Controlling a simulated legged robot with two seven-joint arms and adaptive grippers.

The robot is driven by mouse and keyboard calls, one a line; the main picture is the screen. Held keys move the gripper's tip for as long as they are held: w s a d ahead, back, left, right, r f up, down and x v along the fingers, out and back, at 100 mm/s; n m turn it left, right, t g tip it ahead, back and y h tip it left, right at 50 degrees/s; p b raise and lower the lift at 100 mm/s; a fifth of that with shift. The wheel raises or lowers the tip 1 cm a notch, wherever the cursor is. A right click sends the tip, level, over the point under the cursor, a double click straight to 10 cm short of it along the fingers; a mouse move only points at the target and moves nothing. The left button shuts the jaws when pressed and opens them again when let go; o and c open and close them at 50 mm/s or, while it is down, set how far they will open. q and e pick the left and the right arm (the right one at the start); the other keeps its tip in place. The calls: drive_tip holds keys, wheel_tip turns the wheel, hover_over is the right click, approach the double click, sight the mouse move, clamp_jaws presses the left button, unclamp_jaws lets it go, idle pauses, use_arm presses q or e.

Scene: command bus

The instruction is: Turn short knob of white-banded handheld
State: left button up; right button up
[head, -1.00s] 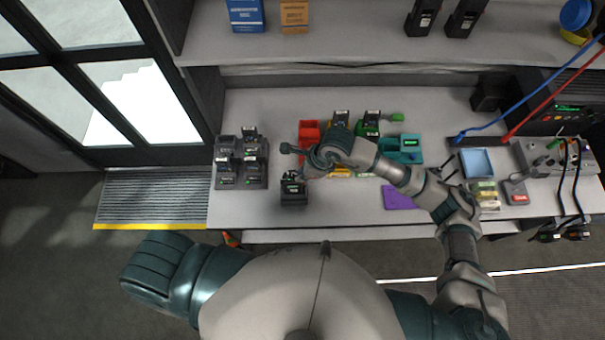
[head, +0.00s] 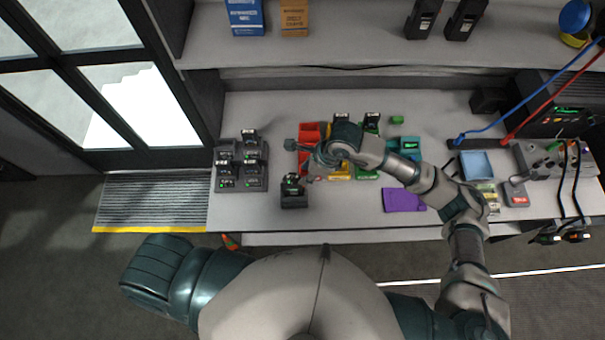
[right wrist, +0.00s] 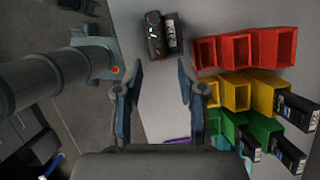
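A dark handheld (head: 291,183) stands in a black base (head: 294,201) near the front of the worktop. The right wrist view shows this dark unit (right wrist: 155,36) beyond the fingertips, with a lit spot and a pale label. I cannot make out a white band or the short knob. My right gripper (head: 311,173) is just right of the handheld, apart from it. In the right wrist view its two fingers (right wrist: 160,88) are spread with nothing between them. Several handhelds stand in a dark rack (head: 241,188) at the left. My left gripper is not in view.
Red bins (right wrist: 235,51), yellow bins (right wrist: 237,92) and green bins, some holding dark handhelds, lie right of the gripper. A purple pad (head: 403,200) and a blue tray (head: 476,164) lie farther right. The worktop between rack and base is clear.

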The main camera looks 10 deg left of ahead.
drive_tip(key=v, duration=0.8)
drive_tip(key=shift+d, duration=0.15)
drive_tip(key=shift+r, duration=0.15)
